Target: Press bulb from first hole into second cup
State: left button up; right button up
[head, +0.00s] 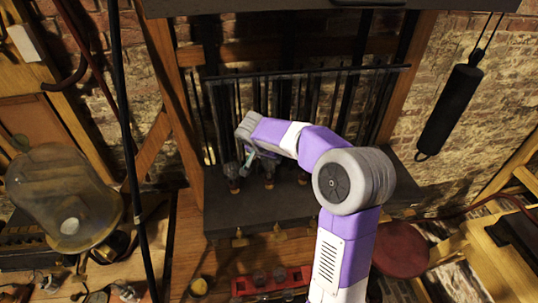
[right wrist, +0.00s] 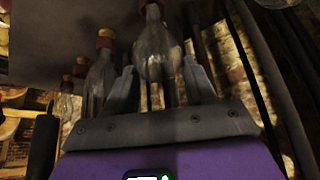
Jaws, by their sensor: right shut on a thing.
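My right gripper (right wrist: 162,85) is shut on a clear glass bulb (right wrist: 155,50), which stands between its two grey fingers in the right wrist view. The bulb's narrow end meets a brownish cup (right wrist: 152,9) at the top edge; I cannot tell how firmly it sits there. Other glass bulbs (right wrist: 98,80) with reddish-brown cups (right wrist: 105,38) stand in a row to the left. In the head view my right gripper (head: 247,160) is at the dark rack, beside small orange-brown cups (head: 269,184); its arm hides part of the row. My left gripper is not in view.
A dark shelf (head: 225,220) with upright rods behind it spans the middle. A red block (head: 262,283) with dark round tops lies in front. A large glass jar (head: 65,200) stands left, a round red stool (head: 400,250) right. A black cylinder (head: 450,105) hangs at the right.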

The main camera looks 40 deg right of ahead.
jog(key=shift+f, duration=0.75)
dwell(0.3)
jog(key=o, duration=1.2)
jog(key=shift+o, duration=0.2)
jog(key=v, duration=0.7)
jog(key=shift+r, duration=0.25)
jog(key=shift+s+a, duration=0.1)
jog(key=shift+a, duration=0.05)
